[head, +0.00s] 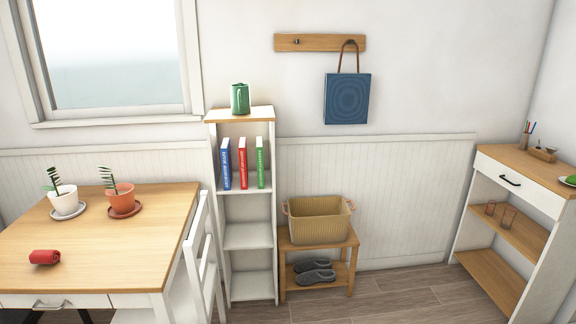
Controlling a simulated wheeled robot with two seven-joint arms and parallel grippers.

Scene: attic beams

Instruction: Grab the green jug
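The green jug (240,98) stands upright on the wooden top of a narrow white shelf unit (240,116), against the back wall near the middle of the head view. Its handle is on its right side. Neither of my grippers shows in the head view.
A wooden table (110,252) with two potted plants and a red rolled cloth (44,257) is at left. A white chair (203,255) stands between it and the shelf unit. A basket (318,226) sits on a low bench right of the shelf. Open floor (400,300) lies at right.

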